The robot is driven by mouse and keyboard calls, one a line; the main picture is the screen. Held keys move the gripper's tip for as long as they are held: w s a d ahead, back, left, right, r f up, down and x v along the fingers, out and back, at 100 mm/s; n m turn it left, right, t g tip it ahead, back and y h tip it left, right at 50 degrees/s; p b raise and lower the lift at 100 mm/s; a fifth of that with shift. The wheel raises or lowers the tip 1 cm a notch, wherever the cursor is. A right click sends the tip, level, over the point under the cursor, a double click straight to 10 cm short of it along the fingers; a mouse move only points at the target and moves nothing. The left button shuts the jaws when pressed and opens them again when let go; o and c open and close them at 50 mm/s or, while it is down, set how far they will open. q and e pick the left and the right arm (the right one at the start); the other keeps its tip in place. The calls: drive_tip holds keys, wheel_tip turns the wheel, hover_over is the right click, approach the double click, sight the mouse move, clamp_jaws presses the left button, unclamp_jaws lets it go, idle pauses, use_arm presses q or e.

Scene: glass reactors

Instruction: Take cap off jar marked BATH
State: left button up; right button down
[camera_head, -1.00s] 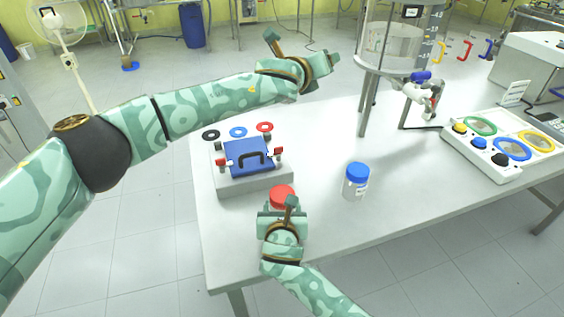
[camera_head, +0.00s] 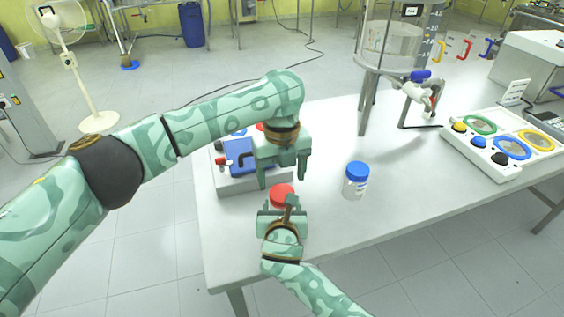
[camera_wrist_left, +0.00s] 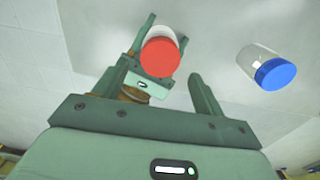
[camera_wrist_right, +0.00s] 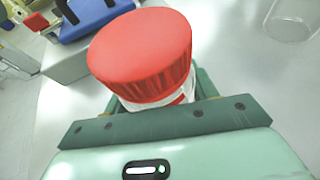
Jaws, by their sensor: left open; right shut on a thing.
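A jar with a red cap (camera_head: 282,191) stands at the table's front, its body mostly hidden by my right gripper (camera_head: 283,212). That gripper is shut on the jar below the cap; the red cap also fills much of the right wrist view (camera_wrist_right: 140,55). My left gripper (camera_head: 284,174) is open and points down, just above and behind the red cap, apart from it. In the left wrist view the red cap (camera_wrist_left: 160,57) shows near its fingers. A second jar (camera_head: 355,189) has a blue cap (camera_head: 357,171). I cannot read a BATH mark on either jar.
A grey box with a blue handled lid (camera_head: 238,155) stands behind the left gripper, partly hidden. A glass reactor (camera_head: 395,50) on legs stands at the back. A panel with colored rings (camera_head: 495,148) lies right. The table right of the blue-capped jar is clear.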

sight(282, 192)
use_arm(q)
drive_tip(key=shift+f, duration=2.35)
drive_tip(key=c, duration=1)
drive_tip(key=n, duration=1)
drive_tip(key=o, duration=1.1)
drive_tip(key=shift+r, duration=0.1)
